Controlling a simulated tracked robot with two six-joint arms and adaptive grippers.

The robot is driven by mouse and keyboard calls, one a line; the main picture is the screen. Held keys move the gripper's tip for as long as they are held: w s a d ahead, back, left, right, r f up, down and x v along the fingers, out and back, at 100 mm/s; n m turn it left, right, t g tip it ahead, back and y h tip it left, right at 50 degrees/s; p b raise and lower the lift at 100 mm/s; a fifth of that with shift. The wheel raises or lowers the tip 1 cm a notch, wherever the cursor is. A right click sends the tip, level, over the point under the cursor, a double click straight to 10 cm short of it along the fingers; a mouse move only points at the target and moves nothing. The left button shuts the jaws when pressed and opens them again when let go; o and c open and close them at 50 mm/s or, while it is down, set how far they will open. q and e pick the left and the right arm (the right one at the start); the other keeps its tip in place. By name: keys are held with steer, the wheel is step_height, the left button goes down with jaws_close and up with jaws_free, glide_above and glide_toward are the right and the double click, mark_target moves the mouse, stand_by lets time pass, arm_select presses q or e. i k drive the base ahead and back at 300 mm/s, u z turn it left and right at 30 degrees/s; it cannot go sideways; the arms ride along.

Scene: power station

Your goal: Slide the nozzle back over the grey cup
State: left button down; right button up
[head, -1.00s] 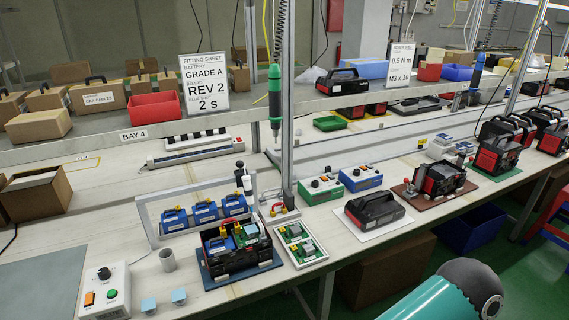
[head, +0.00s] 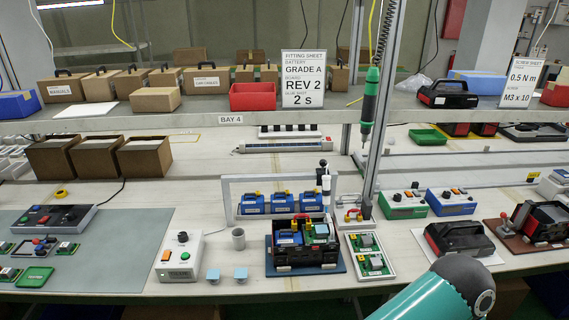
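The grey cup (head: 238,238) stands upright on the bench, left of the open black case (head: 305,262). A black and white upright part (head: 324,186), which looks like the nozzle, sits at the right end of the white frame (head: 228,199). It is above the right back part of the case and well to the right of the cup. Its tip is too small to make out. The case holds blue blocks and a green board. Neither of my grippers is in view; only a teal link of my arm shows at the lower right.
A white control box (head: 180,258) with a green button stands left of the cup, with two light blue pieces (head: 240,273) in front. Blue batteries (head: 283,202) stand inside the frame. A board tray (head: 369,255) lies right of the case. A green screwdriver (head: 370,100) hangs above.

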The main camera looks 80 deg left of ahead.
mark_target(324, 179)
steer(key=u, duration=0.25)
steer(key=i, duration=0.25)
steer(key=u, duration=2.55)
steer(key=k, duration=0.6)
steer(key=u, duration=0.2)
steer(key=i, duration=0.6)
steer(key=z, duration=0.25)
steer(key=k, duration=0.55)
steer(key=u, duration=0.15)
steer(key=i, duration=0.3)
steer(key=u, duration=0.05)
